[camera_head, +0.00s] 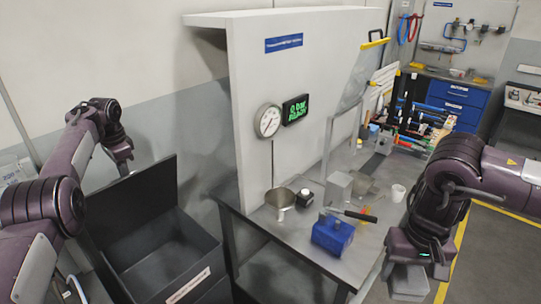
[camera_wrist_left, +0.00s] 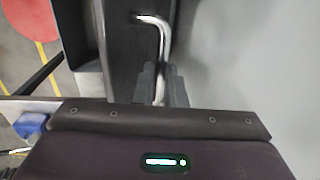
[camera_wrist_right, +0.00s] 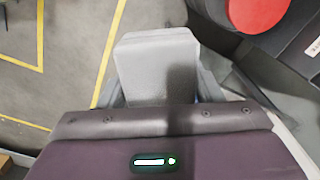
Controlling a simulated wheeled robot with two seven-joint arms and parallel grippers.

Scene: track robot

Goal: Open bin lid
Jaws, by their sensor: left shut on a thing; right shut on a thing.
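The black bin (camera_head: 165,265) stands on the floor at lower left in the head view, with a pale label on its front. Its lid (camera_head: 130,200) is raised to about upright at the back, and the inside of the bin shows. My left gripper (camera_head: 122,158) is at the top edge of the lid. In the left wrist view its fingers (camera_wrist_left: 160,85) are shut on the bent silver lid handle (camera_wrist_left: 157,35). My right gripper (camera_head: 412,265) is shut on a grey block (camera_wrist_right: 155,60), held low at right, apart from the bin.
A metal workbench (camera_head: 275,235) stands right of the bin. It carries a metal pot (camera_head: 281,203), a blue vise-like block (camera_head: 333,236) and a white cup (camera_head: 398,193). A white panel (camera_head: 255,80) rises behind it. A red disc (camera_wrist_right: 258,12) shows in the right wrist view.

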